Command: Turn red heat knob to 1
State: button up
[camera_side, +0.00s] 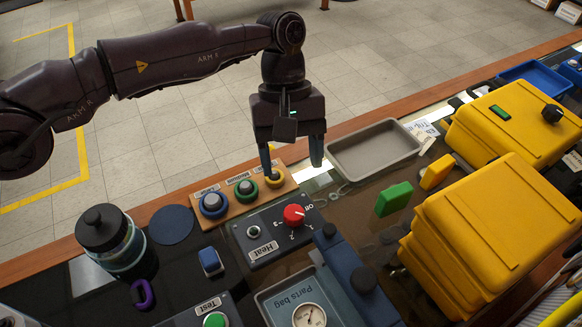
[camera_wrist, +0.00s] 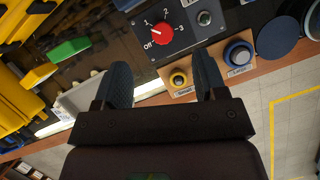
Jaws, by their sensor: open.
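The red heat knob (camera_side: 294,214) sits on the dark Heat panel (camera_side: 264,247), and it also shows in the wrist view (camera_wrist: 163,34). White labels Off, 1, 2 and 3 surround the knob. A pale mark on the knob seems to face the Off and 1 side, but I cannot tell its exact setting. My gripper (camera_side: 293,168) is open and empty, pointing down behind the knob in the side view. It is apart from the knob. In the wrist view my two fingers (camera_wrist: 162,77) stand below the knob in the picture, with nothing between them.
A wooden strip with a yellow button (camera_side: 275,178), green button (camera_side: 246,190) and blue button (camera_side: 213,204) lies beside the panel, under my left finger. A grey tray (camera_side: 374,152), green block (camera_side: 393,199), blue device (camera_side: 343,262) and yellow cases (camera_side: 490,222) stand to the right.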

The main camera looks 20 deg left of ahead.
jog(key=shift+r, duration=0.25)
jog(key=w+a+r+h, duration=0.1)
jog(key=w+a+r, duration=0.1)
jog(key=w+a, duration=0.15)
jog(key=m+t+h, duration=0.2)
jog(key=m+t, duration=0.3)
jog(key=m, duration=1.7)
send_near(293, 212)
jog(key=shift+g+y, duration=0.3)
jog(key=x, duration=0.9)
jog(key=shift+w+d, duration=0.25)
jog(key=shift+d, duration=0.05)
